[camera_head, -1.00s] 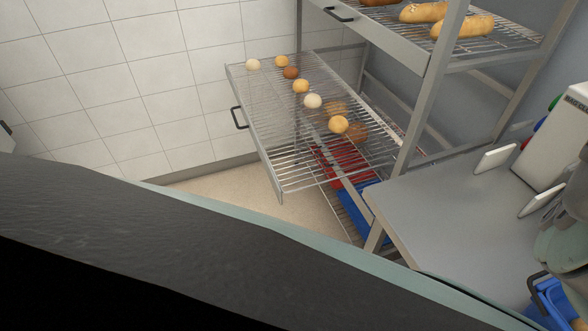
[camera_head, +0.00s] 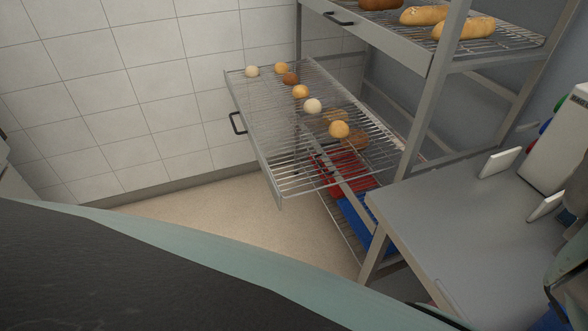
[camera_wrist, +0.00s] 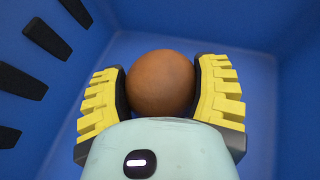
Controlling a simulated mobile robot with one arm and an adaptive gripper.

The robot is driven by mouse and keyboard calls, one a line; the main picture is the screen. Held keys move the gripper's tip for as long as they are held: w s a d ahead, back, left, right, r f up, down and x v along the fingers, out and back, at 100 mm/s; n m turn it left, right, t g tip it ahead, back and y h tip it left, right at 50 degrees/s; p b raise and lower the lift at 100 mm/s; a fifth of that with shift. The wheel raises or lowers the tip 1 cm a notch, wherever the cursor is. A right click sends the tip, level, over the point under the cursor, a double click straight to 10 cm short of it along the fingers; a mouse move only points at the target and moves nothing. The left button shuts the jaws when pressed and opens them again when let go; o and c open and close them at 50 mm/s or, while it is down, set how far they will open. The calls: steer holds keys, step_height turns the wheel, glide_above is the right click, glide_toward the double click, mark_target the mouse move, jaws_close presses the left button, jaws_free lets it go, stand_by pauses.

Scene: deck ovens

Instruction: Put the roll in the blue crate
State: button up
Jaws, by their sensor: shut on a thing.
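A brown round roll (camera_wrist: 160,84) sits between the yellow-padded fingers of my gripper (camera_wrist: 160,72) in the wrist view. The fingers are shut on it from both sides. Blue crate walls (camera_wrist: 258,80) surround the gripper and the roll, with dark slots in the left wall. The roll is inside the crate's outline; I cannot tell whether it touches the floor. In the head view only a bit of blue (camera_head: 552,322) shows at the bottom right, and my gripper is out of sight there.
A wire rack shelf (camera_head: 290,180) is pulled out with several rolls on it. Red (camera_head: 345,175) and blue (camera_head: 358,218) crates sit below it. Long loaves (camera_head: 465,27) lie on the upper shelf. A grey table (camera_head: 450,215) stands at the right, with a white machine (camera_head: 556,145).

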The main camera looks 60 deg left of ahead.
steer(key=shift+f+b, duration=0.4)
steer(key=shift+f, duration=0.1)
steer(key=shift+w+a+f, duration=0.1)
steer(key=o, duration=1.1)
steer(key=shift+r+p, duration=0.65)
steer(key=shift+r, duration=0.05)
steer(key=p+v, duration=0.3)
steer(key=v, duration=0.2)
steer(key=shift+a+r, duration=0.15)
steer(key=shift+r, duration=0.15)
steer(key=shift+f+p+v, duration=0.2)
steer(key=shift+p+v, duration=0.15)
steer(key=shift+v, duration=0.65)
